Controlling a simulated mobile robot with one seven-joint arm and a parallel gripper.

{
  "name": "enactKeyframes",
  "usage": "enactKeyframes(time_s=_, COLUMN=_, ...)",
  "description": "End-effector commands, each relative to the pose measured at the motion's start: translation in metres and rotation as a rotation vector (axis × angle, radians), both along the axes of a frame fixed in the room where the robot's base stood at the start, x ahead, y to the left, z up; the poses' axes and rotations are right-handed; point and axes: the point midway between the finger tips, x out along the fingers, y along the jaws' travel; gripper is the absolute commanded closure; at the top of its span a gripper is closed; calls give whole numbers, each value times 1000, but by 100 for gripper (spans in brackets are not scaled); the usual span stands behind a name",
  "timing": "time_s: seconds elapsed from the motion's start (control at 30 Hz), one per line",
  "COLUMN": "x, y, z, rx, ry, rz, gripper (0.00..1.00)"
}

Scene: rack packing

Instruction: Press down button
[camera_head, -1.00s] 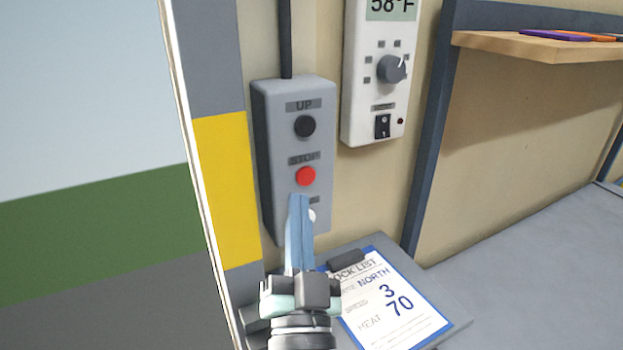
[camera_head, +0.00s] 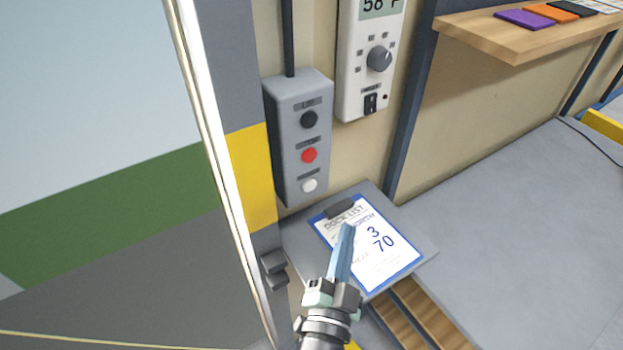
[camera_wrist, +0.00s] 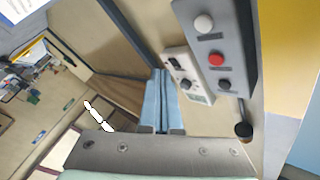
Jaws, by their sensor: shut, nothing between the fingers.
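A grey control box (camera_head: 288,160) hangs on the wall in the head view. It has a black button (camera_head: 308,119) at the top, a red button (camera_head: 309,155) in the middle and a white button (camera_head: 309,185) at the bottom. The labels are blurred here. My gripper (camera_head: 347,228) is shut and empty, below and to the right of the box, apart from it, in front of the clipboard. In the wrist view the blue fingers (camera_wrist: 161,75) are together; the box, with its white button (camera_wrist: 204,23) and red button (camera_wrist: 216,59), appears to the right.
A white thermostat panel (camera_head: 352,80) is right of the box. A clipboard (camera_head: 400,265) with a printed list lies on a small ledge below. A wooden shelf (camera_head: 480,42) juts out at upper right. A grey surface (camera_head: 500,230) at the right is clear.

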Motion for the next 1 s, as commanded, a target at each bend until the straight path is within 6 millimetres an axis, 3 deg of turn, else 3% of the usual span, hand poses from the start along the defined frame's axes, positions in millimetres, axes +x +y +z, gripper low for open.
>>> enactKeyframes(time_s=0.37, x=7, y=5, z=1, rx=2, ry=-1, rz=2, gripper=100)
enactKeyframes(time_s=0.8, x=55, y=40, z=1, rx=1, ry=-1, rz=2, gripper=100)
enactKeyframes(time_s=1.0, x=68, y=50, z=1, rx=1, ry=-1, rz=2, gripper=100)
